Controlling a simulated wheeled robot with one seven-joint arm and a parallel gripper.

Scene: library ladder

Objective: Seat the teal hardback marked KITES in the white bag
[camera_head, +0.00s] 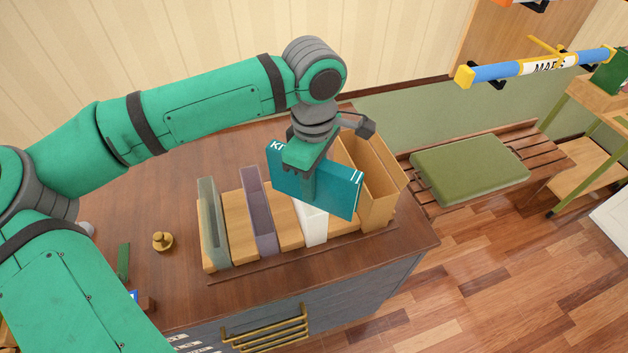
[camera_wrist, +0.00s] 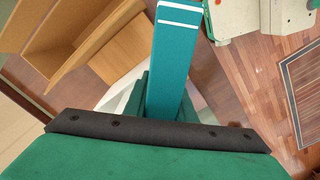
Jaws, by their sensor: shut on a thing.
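The teal hardback (camera_head: 338,190) is held on its side above the row of holders, with "KI" of its white lettering showing at its left end. My gripper (camera_head: 305,178) is shut on it from above. In the wrist view the teal hardback (camera_wrist: 173,60) stretches away from my gripper (camera_wrist: 160,110), with two white bands on its spine. The white bag (camera_head: 314,228) stands in the row directly below the hardback, which hides its upper part. In the wrist view a pale patch under the book may be the bag; I cannot tell.
A grey-green holder (camera_head: 213,225), a purple holder (camera_head: 259,210) and a tall tan box (camera_head: 378,185) stand in the same wooden row. A brass stamp or knob (camera_head: 162,241) lies on the desk (camera_head: 180,200). A bench with a green cushion (camera_head: 468,170) is at right.

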